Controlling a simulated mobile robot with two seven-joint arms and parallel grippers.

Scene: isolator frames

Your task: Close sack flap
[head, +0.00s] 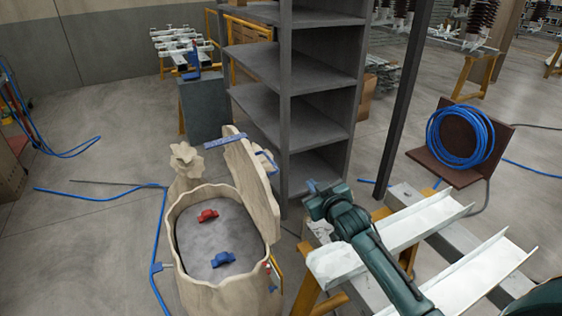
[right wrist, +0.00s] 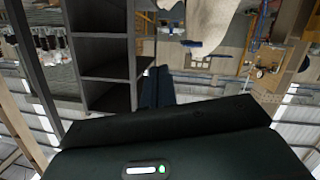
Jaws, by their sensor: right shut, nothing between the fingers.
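The beige sack (head: 182,272) stands open on the floor, left of centre in the head view. Its flap (head: 250,178) stands raised at the sack's back right side, leaning up and away from the opening. A red piece (head: 207,215) and a blue piece (head: 222,259) lie inside on the grey bottom. My right gripper (head: 312,187) is shut and empty, to the right of the flap and apart from it. In the right wrist view the shut fingers (right wrist: 156,85) point away, with a beige surface, probably the flap (right wrist: 208,22), beyond them. My left gripper is not in view.
A grey shelf unit (head: 287,110) stands close behind the flap and right gripper. White metal channels (head: 425,222) on yellow trestles lie under my right arm. A coil of blue hose (head: 460,137) is at the right. Blue hose (head: 160,235) runs along the floor left of the sack.

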